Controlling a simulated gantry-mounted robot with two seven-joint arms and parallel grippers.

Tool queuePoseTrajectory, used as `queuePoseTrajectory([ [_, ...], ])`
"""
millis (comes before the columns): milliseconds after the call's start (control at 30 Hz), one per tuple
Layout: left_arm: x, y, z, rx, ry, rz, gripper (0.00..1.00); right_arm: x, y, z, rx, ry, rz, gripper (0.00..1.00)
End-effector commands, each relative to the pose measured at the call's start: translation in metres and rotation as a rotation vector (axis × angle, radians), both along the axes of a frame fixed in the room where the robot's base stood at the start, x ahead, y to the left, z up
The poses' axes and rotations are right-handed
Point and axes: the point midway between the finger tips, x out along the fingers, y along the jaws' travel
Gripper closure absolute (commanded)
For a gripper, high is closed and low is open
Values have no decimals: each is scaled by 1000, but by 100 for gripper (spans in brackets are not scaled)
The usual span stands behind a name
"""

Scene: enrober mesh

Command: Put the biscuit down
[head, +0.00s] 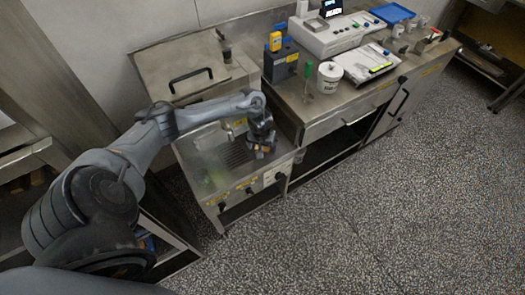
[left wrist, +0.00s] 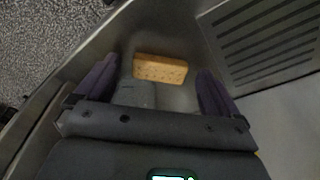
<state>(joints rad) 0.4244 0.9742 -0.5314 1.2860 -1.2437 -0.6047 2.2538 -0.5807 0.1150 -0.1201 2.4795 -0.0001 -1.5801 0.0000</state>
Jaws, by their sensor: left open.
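The biscuit (left wrist: 160,69) is a rectangular golden-brown bar with small holes. In the left wrist view it lies on a smooth metal surface, just beyond and between the fingers of my left gripper (left wrist: 158,88). The fingers are spread and clear of it on both sides. In the head view my left gripper (head: 262,150) hangs low over the front right of the steel enrober counter (head: 203,180), and a small light patch by its fingertips may be the biscuit. My right gripper is not in view.
A slotted mesh (left wrist: 270,38) lies beside the biscuit. A hinged lid with a black handle (head: 191,80) stands behind. On the right bench are a white tub (head: 329,77), a dark box (head: 281,62), a white machine (head: 336,33) and a blue tray (head: 391,13).

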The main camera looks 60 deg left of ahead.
Motion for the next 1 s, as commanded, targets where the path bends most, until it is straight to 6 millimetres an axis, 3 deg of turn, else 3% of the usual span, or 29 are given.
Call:
queuePoseTrajectory([
  [233,1,0,-1,0,-1,0,6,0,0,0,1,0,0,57],
  [533,1,0,-1,-1,-1,0,52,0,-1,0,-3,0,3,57],
  [1000,1,-3,5,-2,-1,0,52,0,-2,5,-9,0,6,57],
])
